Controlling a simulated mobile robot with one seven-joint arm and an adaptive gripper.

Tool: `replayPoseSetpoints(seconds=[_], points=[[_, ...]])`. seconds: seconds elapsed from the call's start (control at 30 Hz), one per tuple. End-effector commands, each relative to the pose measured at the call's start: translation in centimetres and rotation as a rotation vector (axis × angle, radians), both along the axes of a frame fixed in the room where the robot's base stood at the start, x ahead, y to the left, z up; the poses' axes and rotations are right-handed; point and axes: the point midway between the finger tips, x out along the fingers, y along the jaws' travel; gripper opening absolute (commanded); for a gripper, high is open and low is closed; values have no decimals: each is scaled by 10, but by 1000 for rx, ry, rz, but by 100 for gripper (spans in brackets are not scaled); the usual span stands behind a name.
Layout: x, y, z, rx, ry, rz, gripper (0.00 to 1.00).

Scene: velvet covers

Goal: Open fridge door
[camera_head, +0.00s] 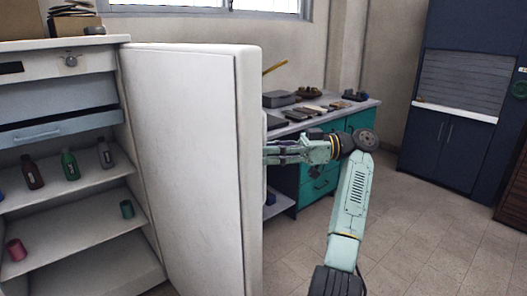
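The fridge (55,80) stands at the left with its interior exposed. Its white door (190,170) stands open, swung out towards me, and its inner face shows. My gripper (268,153) is at the outer side of the door, just right of its free edge. The fingers point left and their tips are at the door's edge. The door's handle is mostly hidden behind that edge, so I cannot tell whether the fingers are around it or touching it.
Several small bottles (69,164) and cups stand on the fridge shelves (75,188). A teal workbench (318,181) with tools on top stands behind my gripper. A dark blue cabinet (450,140) is at the back right. The tiled floor at the lower right is clear.

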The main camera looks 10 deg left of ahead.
Motion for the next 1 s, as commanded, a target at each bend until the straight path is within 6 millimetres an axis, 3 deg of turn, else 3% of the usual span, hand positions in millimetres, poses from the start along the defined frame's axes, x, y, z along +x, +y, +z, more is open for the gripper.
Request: replayPoseSetpoints(seconds=[0.17,0.4,0.77,1.0], points=[[10,-34,1,-3,2,-6,35],[15,-52,1,-1,-1,-1,35],[17,-56,0,2,-2,-2,35],[17,-56,0,2,-2,-2,19]])
